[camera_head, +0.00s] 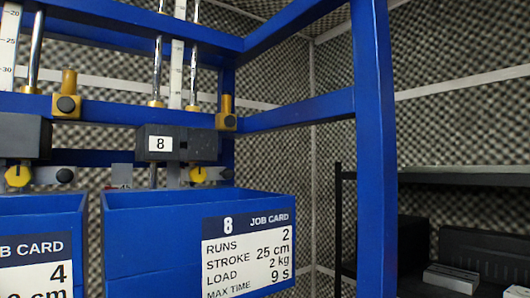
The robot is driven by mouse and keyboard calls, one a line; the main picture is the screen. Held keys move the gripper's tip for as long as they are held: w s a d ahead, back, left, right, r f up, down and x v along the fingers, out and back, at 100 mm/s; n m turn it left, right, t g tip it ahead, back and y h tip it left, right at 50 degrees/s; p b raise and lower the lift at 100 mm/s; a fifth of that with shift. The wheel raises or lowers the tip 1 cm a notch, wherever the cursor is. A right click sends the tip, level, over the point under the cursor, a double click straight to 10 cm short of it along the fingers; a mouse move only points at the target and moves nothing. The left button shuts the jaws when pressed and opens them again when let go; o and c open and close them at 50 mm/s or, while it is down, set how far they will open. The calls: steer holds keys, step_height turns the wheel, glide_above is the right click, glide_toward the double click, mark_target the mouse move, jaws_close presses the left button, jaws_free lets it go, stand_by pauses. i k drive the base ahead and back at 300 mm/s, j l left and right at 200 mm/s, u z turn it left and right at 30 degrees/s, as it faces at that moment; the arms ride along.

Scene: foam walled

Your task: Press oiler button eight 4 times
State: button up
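The station marked 8 has a dark block with a white "8" plate (160,143) on its front. To the upper right of the block, a brass oiler-like fitting (227,103) is fixed to the blue crossbar, with a round black button (226,122) on its front. Below the block are a yellow knob (198,174) and a small black knob (227,173). A blue bin (150,240) below carries a job card (248,250) headed 8, reading runs 2, stroke 25 cm, load 2 kg. My gripper is not in view.
A similar station at the left has its own brass fitting (68,80), black button and blue bin (40,215). A blue upright post (374,150) stands right of centre. A dark shelf (460,177) with boxes is at the right. Foam walls enclose the area.

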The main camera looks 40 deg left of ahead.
mark_target(230, 121)
steer(key=u, duration=1.8)
